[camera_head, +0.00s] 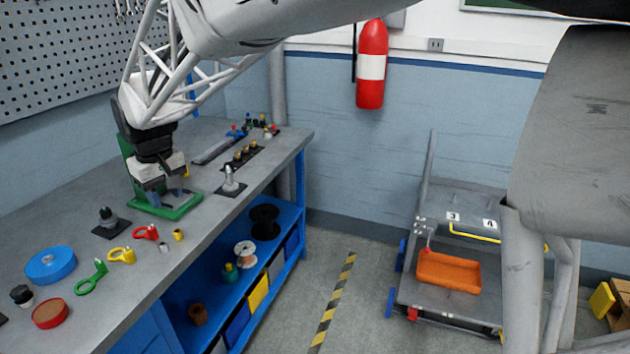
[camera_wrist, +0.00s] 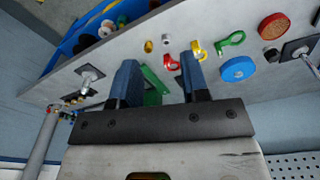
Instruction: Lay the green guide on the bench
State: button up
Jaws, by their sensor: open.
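The green guide (camera_head: 92,278), a ring with a short stem, lies flat on the grey bench (camera_head: 105,316) near its front edge. It also shows in the wrist view (camera_wrist: 231,42), to the right of my fingers. My gripper hides part of the stand.
A yellow guide (camera_head: 122,256) and red guide (camera_head: 146,232) lie close by. A blue disc (camera_head: 51,265), red-rimmed disc (camera_head: 51,313) and black-based post (camera_head: 109,222) stand around them. A silver post (camera_head: 231,181) stands right of the green stand. Shelves with spools are below.

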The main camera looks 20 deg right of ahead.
jog(key=s+d+r+m, duration=0.2)
jog(key=s+d+m, duration=0.1)
jog(key=s+d, duration=1.15)
jog(key=s+d+f+m, duration=0.1)
jog(key=s+d+f, duration=0.1)
jog(key=s, duration=0.6)
jog(key=s+d+f+m+t, duration=0.1)
jog(key=s+d+f, duration=0.1)
jog(key=s+d, duration=0.3)
jog(key=s, duration=0.4)
jog(key=shift+s+d+f+m+t, duration=0.25)
jog(key=shift+s+f+m+t, duration=0.05)
jog(key=shift+m, duration=0.1)
